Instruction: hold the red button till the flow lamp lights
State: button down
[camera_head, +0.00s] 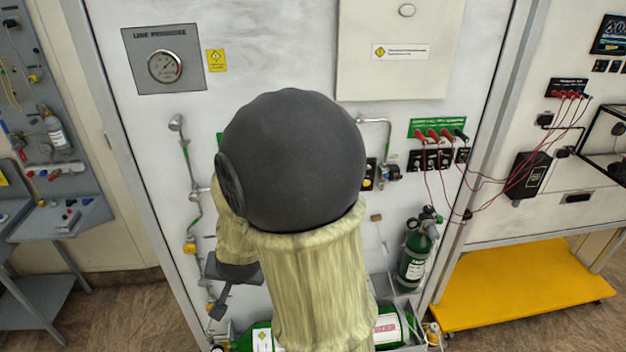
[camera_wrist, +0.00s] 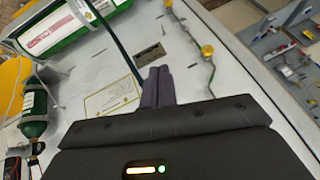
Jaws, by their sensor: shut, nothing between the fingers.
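I cannot make out the red button or the flow lamp in either view; my arm covers the middle of the white trainer panel (camera_head: 290,60) in the head view. My gripper (camera_head: 220,308) shows low at the left of my arm, in front of the panel. In the wrist view my gripper (camera_wrist: 156,74) has its two dark fingers together, with nothing between them. They point toward the panel's surface, close to a small dark plate (camera_wrist: 149,53). I cannot tell whether the fingertips touch the panel.
A pipe with yellow fittings (camera_head: 190,247) runs down the panel's left side. A green cylinder (camera_head: 413,258) stands at right; another lies along the bottom (camera_head: 388,328). Red plugs with leads (camera_head: 433,135) sit at upper right. A line pressure gauge (camera_head: 165,66) is at upper left.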

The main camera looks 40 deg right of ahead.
jog(key=w+d+r+m+t+h, duration=0.1)
jog(key=w+d+m+h, duration=0.25)
jog(key=d+m, duration=0.25)
jog(key=s+d+r+m+g+h+p, duration=0.1)
jog(key=s+d+r+m+g+h, duration=0.15)
jog(key=d+m+h, duration=0.4)
jog(key=s+d+r+m+g+h+p, duration=0.1)
jog(key=s+d+r+m+h+p, duration=0.2)
jog(key=d+m, duration=0.5)
jog(key=w+d+n+h+p, duration=0.1)
jog(key=w+d, duration=0.5)
jog(key=w, duration=0.2)
jog(key=shift+w, duration=0.2)
jog(key=shift+w+n, duration=0.1)
jog(key=shift+n, duration=0.15)
dwell(0.8)
jog(key=shift+w+d, duration=0.2)
jog(key=shift+w, duration=0.05)
jog(key=shift+w+d, duration=0.15)
jog(key=shift+w, duration=0.15)
dwell(2.1)
